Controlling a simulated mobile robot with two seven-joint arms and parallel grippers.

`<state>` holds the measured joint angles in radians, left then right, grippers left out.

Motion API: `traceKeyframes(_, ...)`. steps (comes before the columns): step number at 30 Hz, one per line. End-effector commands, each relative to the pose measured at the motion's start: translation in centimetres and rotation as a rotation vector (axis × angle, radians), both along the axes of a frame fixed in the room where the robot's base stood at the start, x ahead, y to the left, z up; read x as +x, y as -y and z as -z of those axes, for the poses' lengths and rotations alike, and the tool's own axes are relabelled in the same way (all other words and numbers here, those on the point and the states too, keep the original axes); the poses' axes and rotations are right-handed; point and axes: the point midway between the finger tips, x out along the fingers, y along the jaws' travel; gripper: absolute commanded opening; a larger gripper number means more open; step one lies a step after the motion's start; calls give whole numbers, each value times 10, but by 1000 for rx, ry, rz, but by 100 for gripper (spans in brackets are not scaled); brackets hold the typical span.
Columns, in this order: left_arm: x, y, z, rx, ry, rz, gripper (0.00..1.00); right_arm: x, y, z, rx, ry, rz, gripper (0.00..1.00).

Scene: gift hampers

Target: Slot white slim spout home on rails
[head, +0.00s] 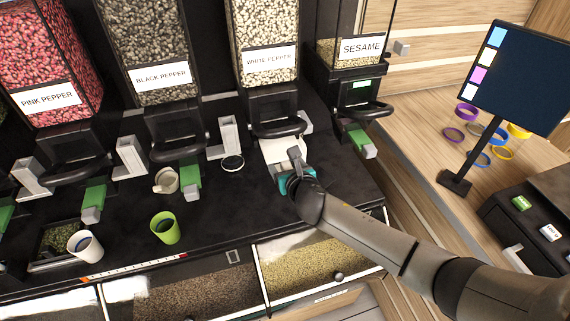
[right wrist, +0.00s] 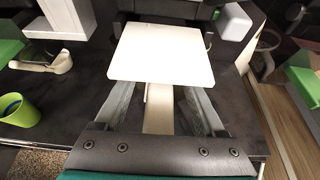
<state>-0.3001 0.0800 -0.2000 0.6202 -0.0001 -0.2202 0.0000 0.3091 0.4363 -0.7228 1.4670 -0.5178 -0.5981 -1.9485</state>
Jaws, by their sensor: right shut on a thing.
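The white slim spout (head: 280,150) is a flat white plate under the white pepper dispenser (head: 275,108). In the right wrist view its plate (right wrist: 163,54) points away from me, with a narrow stem (right wrist: 158,108) running back between my fingers. My right gripper (head: 294,165) is shut on this stem; its fingers also show in the right wrist view (right wrist: 158,100). The plate's far edge lies at the dark base of the dispenser. The rails are hidden, so I cannot tell whether the plate is in them. My left gripper is not in view.
Green spouts sit under the black pepper (head: 190,178) and sesame (head: 358,138) dispensers. Open bins (head: 300,265) lie along the front. A screen (head: 520,65) stands right.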

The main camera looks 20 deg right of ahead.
Motion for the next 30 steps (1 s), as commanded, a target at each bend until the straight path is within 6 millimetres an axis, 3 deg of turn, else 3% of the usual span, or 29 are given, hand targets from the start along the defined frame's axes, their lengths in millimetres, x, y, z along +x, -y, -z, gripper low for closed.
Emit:
traceKeyframes(12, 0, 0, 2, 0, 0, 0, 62, 13, -1, -1, 0, 3, -1, 16)
traceKeyframes(30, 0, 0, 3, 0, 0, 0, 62, 17, -1, -1, 0, 2, -1, 16)
